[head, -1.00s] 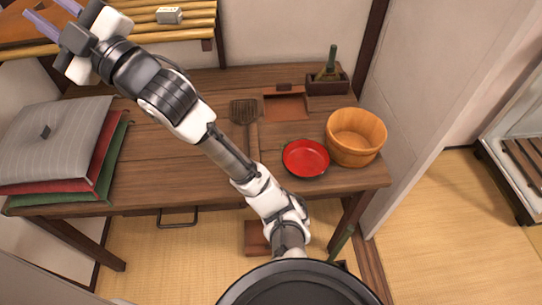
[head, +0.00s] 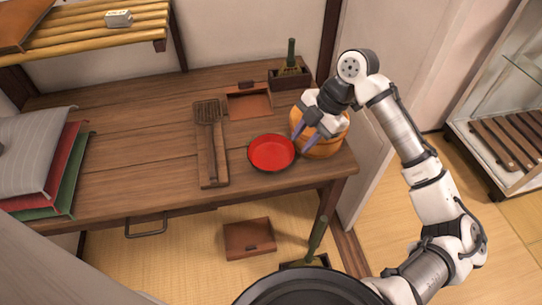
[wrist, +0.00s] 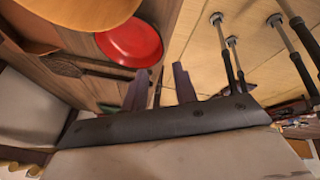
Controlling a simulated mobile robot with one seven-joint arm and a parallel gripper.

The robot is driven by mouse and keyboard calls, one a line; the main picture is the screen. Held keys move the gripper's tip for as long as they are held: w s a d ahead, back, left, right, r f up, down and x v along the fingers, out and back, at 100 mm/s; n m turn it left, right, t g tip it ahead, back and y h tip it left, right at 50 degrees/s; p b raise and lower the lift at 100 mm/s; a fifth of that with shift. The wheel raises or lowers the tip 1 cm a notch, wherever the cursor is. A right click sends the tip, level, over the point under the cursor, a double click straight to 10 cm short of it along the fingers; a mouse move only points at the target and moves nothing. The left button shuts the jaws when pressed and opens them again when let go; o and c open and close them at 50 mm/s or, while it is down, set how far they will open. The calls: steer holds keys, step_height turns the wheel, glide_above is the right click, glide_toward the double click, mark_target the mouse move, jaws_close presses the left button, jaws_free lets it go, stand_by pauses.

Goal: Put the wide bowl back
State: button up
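A wide, shallow red bowl (head: 271,152) with a dark rim sits upright on the wooden table (head: 120,115), near its front right. It also shows in the wrist view (wrist: 130,43). My gripper (head: 300,150) is just right of the red bowl in the head view, in front of a round wooden tub (head: 329,146) that it partly hides. Its two purple fingers are apart with nothing between them, as the wrist view also shows (wrist: 160,75). Whether the fingers touch the tub or the bowl's rim I cannot tell.
A wooden board with a dark slatted spatula (head: 209,115) lies left of the bowl. Folded cushions (head: 36,150) lie at left, below a slatted shelf (head: 90,32).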

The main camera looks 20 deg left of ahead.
glide_above(286, 166)
steer(key=d, duration=0.2)
step_height(286, 166, down, 4)
steer(key=f, duration=0.1)
steer(key=shift+w+p+x, duration=0.2)
steer(key=shift+p+x, duration=0.15)
steer(key=shift+x, duration=0.45)
steer(key=shift+w+p+x, duration=0.15)
steer(key=shift+p+x, duration=0.15)
steer(key=shift+x, duration=0.55)
steer(key=shift+w+p+x, duration=0.2)
steer(key=shift+p+x, duration=0.15)
steer(key=shift+x, duration=0.45)
steer(key=shift+f, duration=0.1)
steer(key=shift+c, duration=0.2)
jaws_close()
